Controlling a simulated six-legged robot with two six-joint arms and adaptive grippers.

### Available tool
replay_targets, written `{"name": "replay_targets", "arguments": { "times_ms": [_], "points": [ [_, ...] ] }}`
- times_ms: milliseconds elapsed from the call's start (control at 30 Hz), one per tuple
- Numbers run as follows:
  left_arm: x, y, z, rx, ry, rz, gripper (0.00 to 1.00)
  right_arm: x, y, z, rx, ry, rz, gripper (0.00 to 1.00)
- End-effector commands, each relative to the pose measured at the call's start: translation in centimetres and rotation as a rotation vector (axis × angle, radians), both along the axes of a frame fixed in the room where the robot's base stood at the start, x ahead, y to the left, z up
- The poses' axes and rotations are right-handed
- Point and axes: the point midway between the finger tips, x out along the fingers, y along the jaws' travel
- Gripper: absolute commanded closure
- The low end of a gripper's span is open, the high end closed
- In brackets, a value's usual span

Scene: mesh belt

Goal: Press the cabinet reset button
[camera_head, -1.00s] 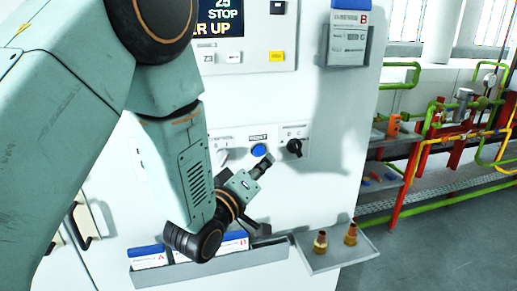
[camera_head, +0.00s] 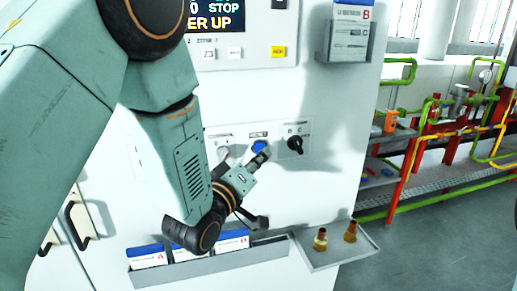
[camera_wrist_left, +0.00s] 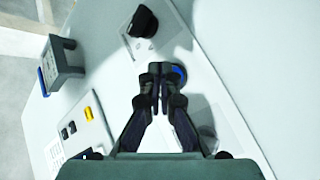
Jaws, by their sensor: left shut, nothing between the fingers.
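The blue round button (camera_head: 259,146) is on the white cabinet (camera_head: 330,190), on a labelled plate between a pale switch and a black knob. My left gripper (camera_head: 264,153) is shut and empty, its fingertips right at the button and partly covering it. In the left wrist view the shut fingers (camera_wrist_left: 159,72) point at the panel, and the blue button (camera_wrist_left: 179,75) shows just to their right, partly hidden. I cannot tell whether the fingertips touch it. My right gripper is not in view.
The black rotary knob (camera_head: 294,144) is close right of the button. A display (camera_head: 215,15) and a yellow key (camera_head: 278,51) are above. A card tray (camera_head: 200,269) and a side shelf (camera_head: 340,255) with two brass fittings stick out below. A card holder (camera_head: 348,42) is at upper right.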

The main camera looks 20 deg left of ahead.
Motion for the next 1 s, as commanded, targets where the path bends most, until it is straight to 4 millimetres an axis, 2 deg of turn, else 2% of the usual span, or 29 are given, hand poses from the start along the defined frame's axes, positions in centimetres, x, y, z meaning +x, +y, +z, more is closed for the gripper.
{"name": "replay_targets", "arguments": {
  "times_ms": [1000],
  "points": [
    [0.59, 0.5, 0.13, 0.0, 0.0, 0.0, 1.0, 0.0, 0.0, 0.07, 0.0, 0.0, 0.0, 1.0]
  ]
}}
